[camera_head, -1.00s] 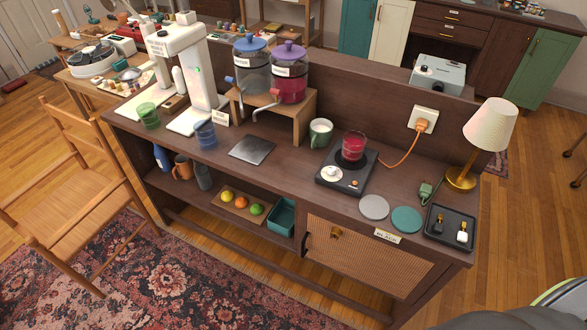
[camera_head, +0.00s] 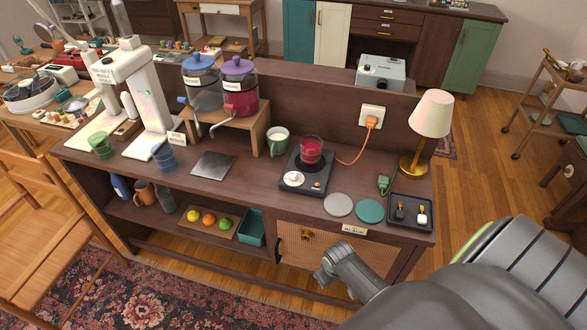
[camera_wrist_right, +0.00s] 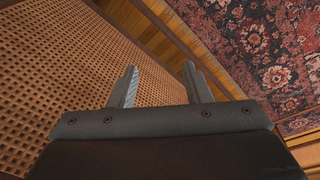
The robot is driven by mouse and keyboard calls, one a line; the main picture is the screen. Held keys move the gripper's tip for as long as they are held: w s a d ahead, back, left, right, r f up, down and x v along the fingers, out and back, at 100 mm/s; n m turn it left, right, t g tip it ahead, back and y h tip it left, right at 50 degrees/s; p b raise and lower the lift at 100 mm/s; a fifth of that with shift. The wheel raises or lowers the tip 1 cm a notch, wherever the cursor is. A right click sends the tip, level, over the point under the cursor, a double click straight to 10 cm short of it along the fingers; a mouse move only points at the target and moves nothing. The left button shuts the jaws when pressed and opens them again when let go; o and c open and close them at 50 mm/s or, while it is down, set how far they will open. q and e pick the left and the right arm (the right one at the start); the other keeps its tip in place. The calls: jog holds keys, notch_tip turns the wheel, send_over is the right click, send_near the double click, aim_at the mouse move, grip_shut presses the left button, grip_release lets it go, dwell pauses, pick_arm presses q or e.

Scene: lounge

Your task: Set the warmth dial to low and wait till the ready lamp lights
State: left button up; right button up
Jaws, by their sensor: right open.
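The black warmer (camera_head: 304,187) sits on the counter with a glass of red liquid (camera_head: 311,150) on its round plate. A whitish round dial (camera_head: 293,178) is on its front left; its setting is too small to read. A small brownish spot (camera_head: 316,186) is at its front right; I cannot tell whether it is a lamp or lit. My right gripper (camera_head: 322,278) is low in front of the woven cabinet door, below and apart from the warmer. In the right wrist view its fingers (camera_wrist_right: 160,75) are apart with nothing between them. My left gripper is out of view.
An orange cord runs to the wall socket (camera_head: 372,115). A green mug (camera_head: 278,141) stands left of the warmer. Grey (camera_head: 338,204) and teal (camera_head: 370,211) discs, a black tray (camera_head: 411,211) and a lamp (camera_head: 431,115) are on the right. The woven door (camera_head: 340,250) is below the counter.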

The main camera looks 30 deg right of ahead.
jog(key=w+r, duration=0.6)
jog(key=r, duration=0.4)
notch_tip(320, 180, up, 29)
jog(key=n+g+y, duration=0.1)
send_over(294, 173)
notch_tip(294, 173, down, 8)
jog(key=b, duration=0.7)
jog(key=shift+s, duration=0.1)
notch_tip(294, 173, down, 7)
jog(key=shift+p, duration=0.6)
jog(key=shift+f, duration=0.75)
jog(key=shift+c, duration=0.4)
